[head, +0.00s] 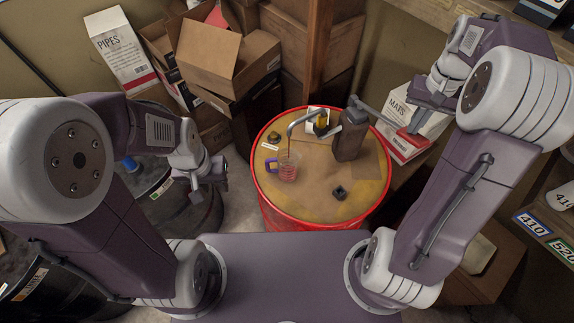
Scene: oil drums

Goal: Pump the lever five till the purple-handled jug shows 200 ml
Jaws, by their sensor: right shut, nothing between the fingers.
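The clear jug (289,168) with red markings and a purple handle (271,167) stands upright on the left part of the red-rimmed drum's top (310,205). Its liquid level is too small to read. The brown hand pump (351,136) stands on the drum, and its grey curved spout (300,119) ends over the jug.
A small black cap (340,192) and a dark fitting (274,137) lie on the drum top. Dark drums (165,185) stand at left. Cardboard boxes (228,60) and a wooden post (318,50) stand behind. A MATS box (403,120) is behind the lever.

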